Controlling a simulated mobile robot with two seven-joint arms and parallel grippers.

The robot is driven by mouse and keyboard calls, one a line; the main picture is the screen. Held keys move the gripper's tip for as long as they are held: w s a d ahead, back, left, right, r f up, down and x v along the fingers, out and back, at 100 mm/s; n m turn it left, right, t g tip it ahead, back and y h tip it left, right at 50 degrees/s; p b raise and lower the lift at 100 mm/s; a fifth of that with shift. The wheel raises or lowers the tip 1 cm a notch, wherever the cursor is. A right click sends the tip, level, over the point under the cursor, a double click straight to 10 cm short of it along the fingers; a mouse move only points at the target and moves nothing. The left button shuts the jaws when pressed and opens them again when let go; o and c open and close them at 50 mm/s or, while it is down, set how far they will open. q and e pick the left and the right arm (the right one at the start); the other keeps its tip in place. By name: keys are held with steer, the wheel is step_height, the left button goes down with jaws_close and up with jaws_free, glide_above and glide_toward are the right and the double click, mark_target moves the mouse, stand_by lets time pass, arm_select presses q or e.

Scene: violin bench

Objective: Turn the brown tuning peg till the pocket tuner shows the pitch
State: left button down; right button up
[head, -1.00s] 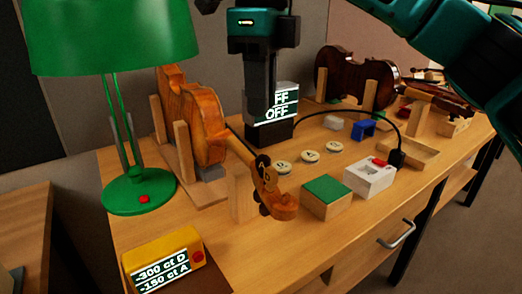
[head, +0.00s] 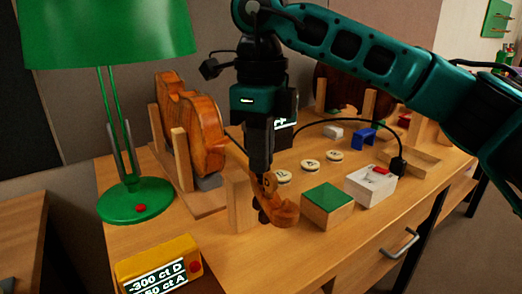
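The violin (head: 205,135) lies in a wooden cradle, its neck and scroll (head: 284,213) reaching toward the front. My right gripper (head: 262,178) points down at the pegbox just behind the scroll and hides most of the pegs there, so I cannot tell whether its fingers are open or shut on one. A dark peg end (head: 263,216) shows below the pegbox. The yellow pocket tuner (head: 185,248) at the lower left reads "-300 ct D", with a partly cut-off "50 ct A" line below. My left gripper is not in view.
A green lamp (head: 136,200) stands at the left. Round labelled discs (head: 310,165), a green-topped wooden block (head: 327,196) and a white box (head: 370,190) with a red part lie right of the scroll. A black cable arches behind them.

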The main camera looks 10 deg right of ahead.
jaws_close()
steer(key=shift+m, duration=0.3)
steer(key=m, duration=0.3)
steer(key=shift+d+m+p, duration=0.1)
steer(key=shift+m+p, duration=0.2)
steer(key=shift+m, duration=1.7)
steer(key=shift+w, duration=0.1)
steer(key=shift+o, duration=1.5)
jaws_free()
steer(key=shift+r, duration=0.1)
